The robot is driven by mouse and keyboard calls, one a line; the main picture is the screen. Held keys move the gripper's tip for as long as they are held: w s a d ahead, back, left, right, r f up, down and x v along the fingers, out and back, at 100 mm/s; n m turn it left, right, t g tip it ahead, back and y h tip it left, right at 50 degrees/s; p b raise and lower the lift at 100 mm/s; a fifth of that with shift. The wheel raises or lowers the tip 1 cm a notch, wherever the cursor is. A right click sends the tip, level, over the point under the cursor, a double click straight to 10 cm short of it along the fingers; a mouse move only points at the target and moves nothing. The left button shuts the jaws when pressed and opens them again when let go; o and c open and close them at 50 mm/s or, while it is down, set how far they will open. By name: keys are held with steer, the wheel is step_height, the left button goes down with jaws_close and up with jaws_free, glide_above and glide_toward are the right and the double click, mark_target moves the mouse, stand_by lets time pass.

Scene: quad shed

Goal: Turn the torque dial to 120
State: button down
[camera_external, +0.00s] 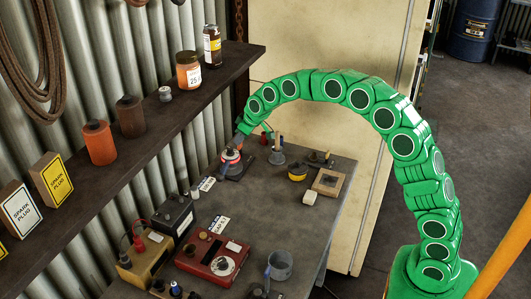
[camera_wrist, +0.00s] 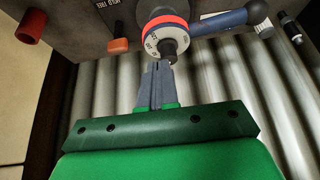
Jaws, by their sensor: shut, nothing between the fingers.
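A round dial (camera_wrist: 165,37) with a red ring, a pale marked face and a dark centre knob (camera_wrist: 168,48) shows at the top middle of the wrist view. Its marks are too small to read surely. A blue-grey lever (camera_wrist: 222,20) with a dark ball end runs to its right. In the external view the dial (camera_external: 231,154) is on the far left part of the bench. My gripper (camera_wrist: 161,66) has its fingers together and empty, with the tips right at the knob; I cannot tell if they touch. My gripper (camera_external: 241,131) also shows just above the dial in the external view.
A red box (camera_external: 205,262) with a white dial, a dark battery (camera_external: 174,215) and a yellow box (camera_external: 140,265) stand nearer on the bench. A shelf (camera_external: 130,160) with jars runs along the left wall.

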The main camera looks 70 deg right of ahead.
steer(key=shift+f, duration=1.65)
steer(key=shift+a, duration=0.65)
steer(key=shift+a, duration=0.5)
steer(key=shift+s+a+r, duration=0.1)
steer(key=shift+s, duration=0.15)
step_height(320, 180, up, 6)
glide_above(234, 154)
steer(key=s+a, duration=0.1)
steer(key=s, duration=0.2)
steer(key=shift+w+a, duration=0.1)
steer(key=shift+a, duration=0.05)
